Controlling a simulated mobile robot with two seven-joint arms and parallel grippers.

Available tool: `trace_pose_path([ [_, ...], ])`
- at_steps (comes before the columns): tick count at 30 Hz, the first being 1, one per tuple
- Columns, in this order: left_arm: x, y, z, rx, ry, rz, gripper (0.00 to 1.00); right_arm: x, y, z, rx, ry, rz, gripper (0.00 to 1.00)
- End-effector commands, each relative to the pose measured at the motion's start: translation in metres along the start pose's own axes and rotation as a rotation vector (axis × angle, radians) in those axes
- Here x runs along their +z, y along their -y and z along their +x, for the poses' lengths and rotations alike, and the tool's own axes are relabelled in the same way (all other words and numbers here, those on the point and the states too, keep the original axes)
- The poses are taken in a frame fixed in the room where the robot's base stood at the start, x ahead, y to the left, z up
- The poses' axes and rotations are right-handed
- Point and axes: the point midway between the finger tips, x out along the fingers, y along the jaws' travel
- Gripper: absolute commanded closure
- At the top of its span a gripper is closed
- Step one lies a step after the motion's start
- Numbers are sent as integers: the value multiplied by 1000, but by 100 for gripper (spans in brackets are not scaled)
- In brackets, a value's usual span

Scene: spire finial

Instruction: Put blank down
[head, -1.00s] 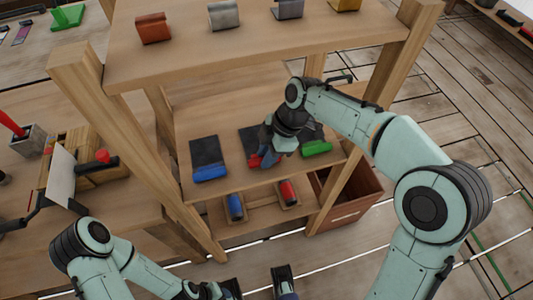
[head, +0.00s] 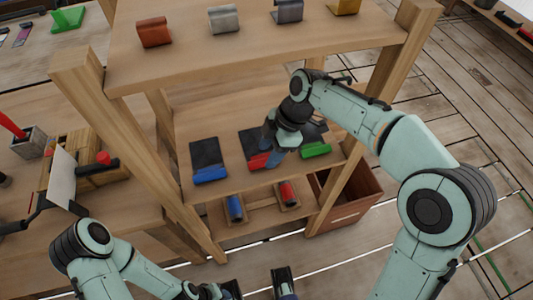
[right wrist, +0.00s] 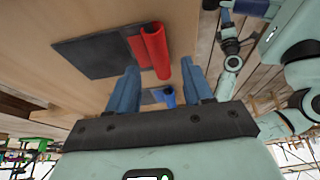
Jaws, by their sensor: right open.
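A dark flat blank with a red rolled edge (head: 258,161) lies on the middle shelf, between a blue-edged blank (head: 208,160) and a green-edged one (head: 316,150). My right gripper (head: 275,150) is open at the red-edged blank and covers part of it in the head view. In the right wrist view the red roll (right wrist: 154,50) lies just beyond the open blue fingers, and the dark sheet (right wrist: 100,55) lies flat on the shelf. My left gripper (head: 258,288) is at the bottom edge, low and away from the shelf, its fingers apart.
The upper shelf (head: 190,60) holds several coloured metal hooks above my right arm. Wooden posts (head: 85,90) flank the rack. Blue and red rollers (head: 235,207) sit on the lower shelf. A brown bin (head: 345,205) stands at lower right.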

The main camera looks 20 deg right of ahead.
Motion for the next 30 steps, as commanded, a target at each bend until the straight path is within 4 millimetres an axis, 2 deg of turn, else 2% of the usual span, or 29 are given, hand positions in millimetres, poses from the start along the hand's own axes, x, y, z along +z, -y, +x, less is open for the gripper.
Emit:
trace_pose_path([
  [1, 1, 0, -2, 0, 2, 0, 57, 0, -1, -12, 5, -1, 0, 49],
  [3, 2, -1, -4, -1, 6, -1, 57, -1, -1, -24, 4, -1, -1, 49],
  [9, 4, -1, -6, -2, 13, -1, 57, 0, 0, -47, 2, 0, 0, 49],
  [30, 4, -1, -6, -3, 13, -2, 57, 0, 0, -51, 0, 0, -1, 49],
])
